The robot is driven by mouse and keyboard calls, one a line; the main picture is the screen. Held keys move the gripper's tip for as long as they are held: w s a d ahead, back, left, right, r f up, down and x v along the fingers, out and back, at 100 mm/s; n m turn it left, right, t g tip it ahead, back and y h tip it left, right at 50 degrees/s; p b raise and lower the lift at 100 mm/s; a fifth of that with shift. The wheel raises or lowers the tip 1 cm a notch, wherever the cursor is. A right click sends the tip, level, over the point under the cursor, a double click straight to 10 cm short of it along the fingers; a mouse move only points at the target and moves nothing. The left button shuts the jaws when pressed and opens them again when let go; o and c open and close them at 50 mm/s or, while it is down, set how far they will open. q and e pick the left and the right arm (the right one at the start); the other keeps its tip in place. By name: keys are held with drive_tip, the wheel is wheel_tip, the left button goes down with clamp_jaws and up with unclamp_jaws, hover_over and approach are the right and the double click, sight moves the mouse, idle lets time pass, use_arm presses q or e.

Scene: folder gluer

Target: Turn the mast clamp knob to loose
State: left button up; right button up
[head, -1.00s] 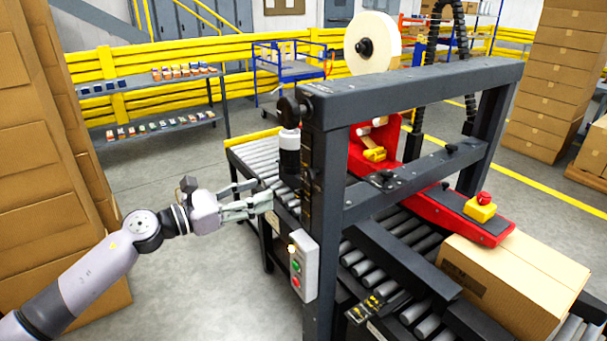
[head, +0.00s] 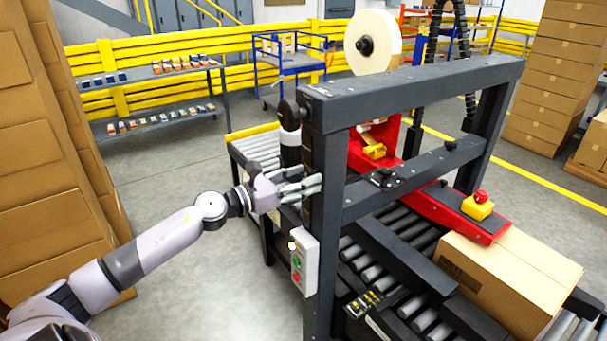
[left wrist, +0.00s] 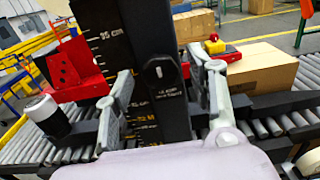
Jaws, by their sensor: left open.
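The dark mast (head: 328,185) of the machine stands upright in the head view. In the left wrist view the mast (left wrist: 100,20) carries a centimetre scale. A dark knob-like part with a small white mark (left wrist: 160,74), apparently the mast clamp knob, shows on its face, with small lettering below that I cannot read fully. My left gripper (head: 304,186) is open at the mast's left side. In the left wrist view its fingers (left wrist: 163,80) are spread on either side of the knob. I cannot tell whether they touch it. The knob is hidden in the head view.
A push-button box (head: 304,262) hangs on the frame below my left gripper. A roller conveyor (head: 262,150) lies behind. A carton (head: 515,275) sits at right. Stacked boxes (head: 45,160) stand left.

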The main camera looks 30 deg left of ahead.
use_arm(q)
drive_tip(key=shift+w+d, duration=0.15)
drive_tip(key=shift+w, duration=0.05)
drive_tip(key=shift+c, duration=0.2)
drive_tip(key=c, duration=1.1)
